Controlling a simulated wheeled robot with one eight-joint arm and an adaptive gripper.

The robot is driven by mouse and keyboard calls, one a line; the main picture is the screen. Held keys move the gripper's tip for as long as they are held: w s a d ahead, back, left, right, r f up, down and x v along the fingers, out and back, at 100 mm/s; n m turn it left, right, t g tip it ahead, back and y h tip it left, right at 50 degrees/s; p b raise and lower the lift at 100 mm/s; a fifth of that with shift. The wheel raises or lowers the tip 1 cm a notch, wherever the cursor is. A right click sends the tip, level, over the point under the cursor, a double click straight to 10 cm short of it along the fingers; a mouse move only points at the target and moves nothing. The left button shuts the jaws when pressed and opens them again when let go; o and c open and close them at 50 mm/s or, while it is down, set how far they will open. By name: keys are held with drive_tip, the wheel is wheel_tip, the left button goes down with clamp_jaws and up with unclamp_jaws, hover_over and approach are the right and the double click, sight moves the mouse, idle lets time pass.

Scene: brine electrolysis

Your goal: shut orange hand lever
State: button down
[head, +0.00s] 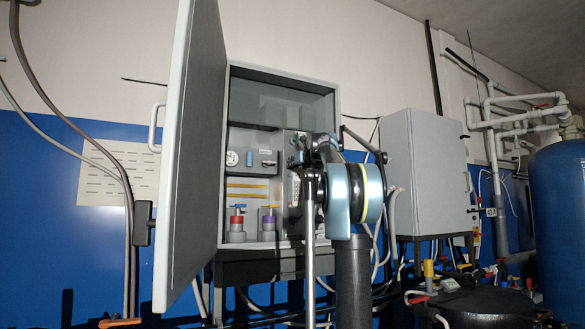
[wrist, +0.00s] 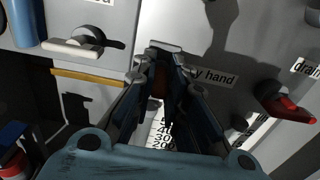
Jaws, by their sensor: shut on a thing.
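In the wrist view my gripper (wrist: 163,62) reaches into a grey panel, its two dark fingers close together. A dark orange-brown piece (wrist: 159,82) shows between the fingers, beside a label ending in "y hand" (wrist: 214,77); it appears to be the orange hand lever, and my gripper is shut on it. Most of the lever is hidden by the fingers, so its angle cannot be told. In the head view my arm covers the right side of the open cabinet (head: 284,76), and the lever is not seen there.
A red lever (wrist: 286,108) by the "drain" label is to the right, a white lever (wrist: 75,48) to the left. A numbered scale (wrist: 163,134) shows below the fingers. The cabinet door (head: 192,150) stands open on the left. A blue tank (head: 560,210) stands far right.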

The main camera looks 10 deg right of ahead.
drive_tip(key=shift+f+t, duration=0.25)
drive_tip(key=shift+t, duration=0.45)
drive_tip(key=c, duration=1.6)
unclamp_jaws()
drive_tip(key=v, duration=1.2)
drive_tip(key=shift+w+d+f, duration=0.1)
drive_tip(key=shift+f, duration=0.05)
